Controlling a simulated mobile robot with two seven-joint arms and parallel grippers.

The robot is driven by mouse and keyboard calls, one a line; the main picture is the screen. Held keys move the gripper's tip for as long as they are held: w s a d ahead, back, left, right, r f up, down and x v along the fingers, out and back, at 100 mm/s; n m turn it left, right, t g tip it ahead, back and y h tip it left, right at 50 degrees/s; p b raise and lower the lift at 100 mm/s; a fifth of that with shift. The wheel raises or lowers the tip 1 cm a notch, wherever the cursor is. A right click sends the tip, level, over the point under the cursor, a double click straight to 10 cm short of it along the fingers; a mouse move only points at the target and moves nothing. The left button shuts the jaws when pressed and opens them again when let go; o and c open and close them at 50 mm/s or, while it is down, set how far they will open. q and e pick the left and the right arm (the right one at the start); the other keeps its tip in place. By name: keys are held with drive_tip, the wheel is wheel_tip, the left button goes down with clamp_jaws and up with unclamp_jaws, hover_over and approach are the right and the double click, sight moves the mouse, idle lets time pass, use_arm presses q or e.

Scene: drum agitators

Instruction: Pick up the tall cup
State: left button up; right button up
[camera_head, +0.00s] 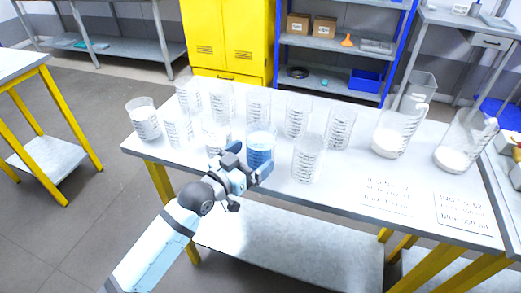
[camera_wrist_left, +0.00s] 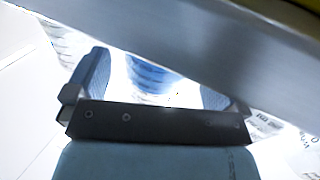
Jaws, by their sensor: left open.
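Several clear graduated cups stand upright on the white table (camera_head: 340,195); I cannot tell which one is the tall cup. A clear cup (camera_head: 307,158) stands right of the gripper. My right gripper is not in view.
Other clear cups crowd close behind and left, such as one at the left end (camera_head: 144,118). Two large pitchers (camera_head: 398,128) (camera_head: 465,140) with white contents stand at right. Printed sheets (camera_head: 387,196) lie at front right. A grey band (camera_wrist_left: 200,50) crosses the wrist view.

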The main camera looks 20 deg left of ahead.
use_arm(q)
drive_tip(key=x, duration=0.4)
drive_tip(key=c, duration=1)
drive_tip(key=shift+c, duration=0.4)
drive_tip(key=shift+r, duration=0.15)
drive_tip(key=shift+a, duration=0.1)
drive_tip(key=v, duration=1.7)
drive_tip(key=shift+s+a, duration=0.2)
drive_tip(key=shift+s, duration=0.1)
